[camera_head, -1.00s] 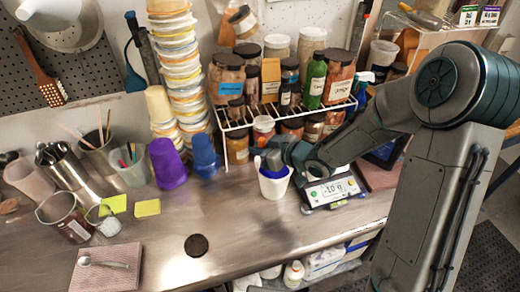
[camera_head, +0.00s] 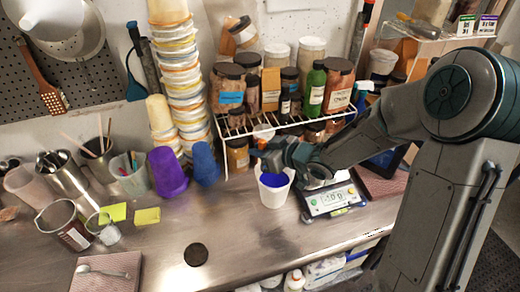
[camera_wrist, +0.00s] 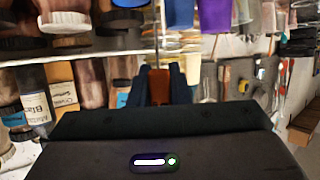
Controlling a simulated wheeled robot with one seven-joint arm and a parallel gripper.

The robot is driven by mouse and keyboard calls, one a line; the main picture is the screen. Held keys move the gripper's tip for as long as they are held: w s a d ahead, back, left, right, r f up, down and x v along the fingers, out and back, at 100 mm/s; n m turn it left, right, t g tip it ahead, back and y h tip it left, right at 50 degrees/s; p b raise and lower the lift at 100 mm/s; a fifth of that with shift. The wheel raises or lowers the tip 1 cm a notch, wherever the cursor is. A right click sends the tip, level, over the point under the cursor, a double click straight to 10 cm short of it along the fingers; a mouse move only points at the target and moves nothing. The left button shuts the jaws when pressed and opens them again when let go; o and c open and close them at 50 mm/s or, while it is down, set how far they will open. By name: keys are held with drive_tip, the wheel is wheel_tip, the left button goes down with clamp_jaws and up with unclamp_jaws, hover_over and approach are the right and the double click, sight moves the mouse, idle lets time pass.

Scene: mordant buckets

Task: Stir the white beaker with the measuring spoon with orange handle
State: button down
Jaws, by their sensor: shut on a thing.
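The white beaker (camera_head: 275,199) stands upright on the steel counter, left of the scale, with deep blue content showing inside its rim. My gripper (camera_head: 268,157) is just above the beaker's back rim. In the wrist view my gripper (camera_wrist: 157,74) is shut on the orange-brown handle (camera_wrist: 158,87) of the measuring spoon, and a thin metal shaft (camera_wrist: 156,40) runs on beyond the fingers. The spoon's bowl is not visible, and I cannot tell whether it is inside the beaker.
A digital scale (camera_head: 333,199) stands close to the right of the beaker. A wire rack (camera_head: 285,122) with jars is behind. Blue (camera_head: 205,165) and purple (camera_head: 167,174) cups stand to the left. A black disc (camera_head: 196,254) lies on the otherwise open front counter.

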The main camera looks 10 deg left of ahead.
drive_tip(key=shift+r, duration=5.55)
drive_tip(key=shift+d+f, duration=0.1)
